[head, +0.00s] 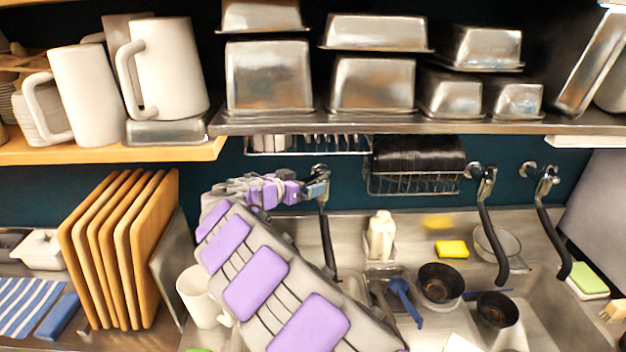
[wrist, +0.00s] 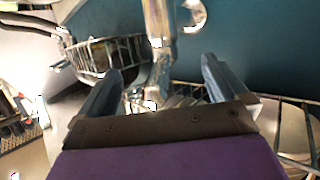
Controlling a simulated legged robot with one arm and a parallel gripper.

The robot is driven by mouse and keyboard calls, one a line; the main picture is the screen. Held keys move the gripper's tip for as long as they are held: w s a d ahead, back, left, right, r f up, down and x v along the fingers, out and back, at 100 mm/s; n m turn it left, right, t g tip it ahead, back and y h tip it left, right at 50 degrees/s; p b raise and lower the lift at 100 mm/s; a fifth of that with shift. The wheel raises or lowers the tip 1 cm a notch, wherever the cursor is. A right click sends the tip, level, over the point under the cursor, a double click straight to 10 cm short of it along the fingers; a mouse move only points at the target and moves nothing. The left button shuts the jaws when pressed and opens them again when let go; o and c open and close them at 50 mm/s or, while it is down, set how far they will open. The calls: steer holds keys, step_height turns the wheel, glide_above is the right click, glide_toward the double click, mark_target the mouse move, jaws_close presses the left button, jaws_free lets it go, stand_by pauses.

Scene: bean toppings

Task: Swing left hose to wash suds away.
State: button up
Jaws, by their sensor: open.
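The left hose (head: 326,240) is a dark spout hanging from a chrome wall fitting, left of two similar ones over the sink counter. My gripper (head: 312,188) is at its upper end, by the chrome fitting. In the wrist view my gripper (wrist: 162,70) is open, with its two dark fingers apart. A chrome pipe (wrist: 158,25) stands between and beyond the fingertips; I cannot tell whether they touch it. My arm hides part of the counter left of the hose. I cannot make out any suds.
A middle hose (head: 488,225) and a right hose (head: 552,222) hang to the right. A metal shelf (head: 420,123) with steel pans runs above. A wire rack (head: 415,184) is on the wall. Wooden boards (head: 120,250) and a white mug (head: 197,300) stand left. Dark cups (head: 440,290) sit below.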

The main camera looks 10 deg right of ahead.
steer(key=shift+w+d, duration=0.15)
steer(key=shift+d, duration=0.05)
steer(key=shift+d, duration=0.1)
